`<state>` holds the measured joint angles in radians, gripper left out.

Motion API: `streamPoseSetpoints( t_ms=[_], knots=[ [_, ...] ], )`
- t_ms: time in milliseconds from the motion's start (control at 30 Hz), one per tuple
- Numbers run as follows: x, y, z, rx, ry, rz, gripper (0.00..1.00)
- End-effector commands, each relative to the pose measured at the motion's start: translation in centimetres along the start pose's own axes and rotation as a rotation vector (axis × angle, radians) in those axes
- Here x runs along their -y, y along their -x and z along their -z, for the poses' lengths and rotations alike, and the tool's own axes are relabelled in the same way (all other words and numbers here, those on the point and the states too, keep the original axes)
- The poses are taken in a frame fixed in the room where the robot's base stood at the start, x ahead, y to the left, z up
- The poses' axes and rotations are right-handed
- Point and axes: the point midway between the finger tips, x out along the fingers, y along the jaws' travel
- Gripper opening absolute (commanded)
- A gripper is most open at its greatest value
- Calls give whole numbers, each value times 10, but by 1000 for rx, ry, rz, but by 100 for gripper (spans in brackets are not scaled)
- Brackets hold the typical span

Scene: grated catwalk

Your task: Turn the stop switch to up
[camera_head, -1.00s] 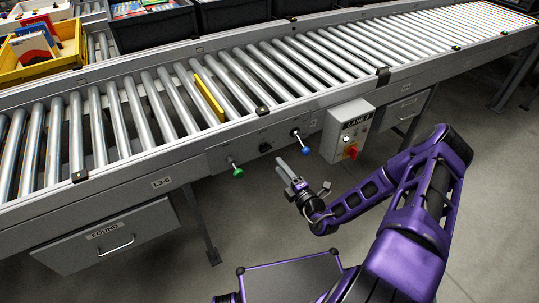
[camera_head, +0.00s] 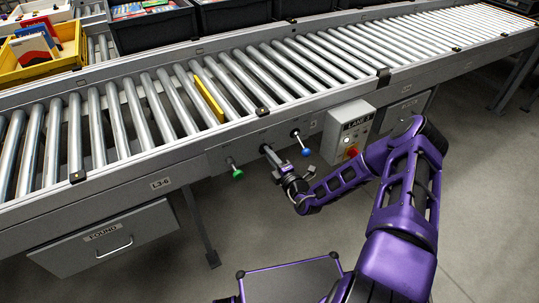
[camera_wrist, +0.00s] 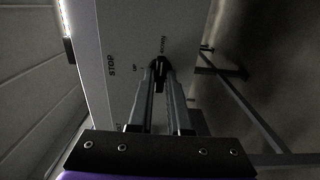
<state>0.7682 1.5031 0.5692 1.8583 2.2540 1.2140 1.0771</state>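The stop switch is a small dark knob (camera_wrist: 160,66) on the grey side panel (camera_wrist: 118,95) of the conveyor. In the wrist view the word STOP is printed to its left, with UP just left of the knob and DOWN above it. The knob seems to point toward DOWN. My gripper (camera_wrist: 160,72) has one fingertip on each side of the knob. Whether the fingers press on it cannot be seen. In the head view my gripper (camera_head: 266,150) reaches the panel at the switch and hides most of it.
A green-knobbed lever (camera_head: 237,173) sticks out left of the switch, and a blue-knobbed lever (camera_head: 306,152) close on its right. A control box (camera_head: 348,128) with a red switch stands further right, near my forearm. A drawer (camera_head: 105,238) hangs lower left. The floor in front is clear.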

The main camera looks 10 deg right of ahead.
Motion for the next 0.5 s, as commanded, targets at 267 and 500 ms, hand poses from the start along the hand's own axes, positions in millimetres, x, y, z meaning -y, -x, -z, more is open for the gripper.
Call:
streamPoseSetpoints(
  t_ms=[267,500],
  knots=[
    [0,0,0,0,0,0,0],
    [0,0,0,0,15,0,0]
  ],
)
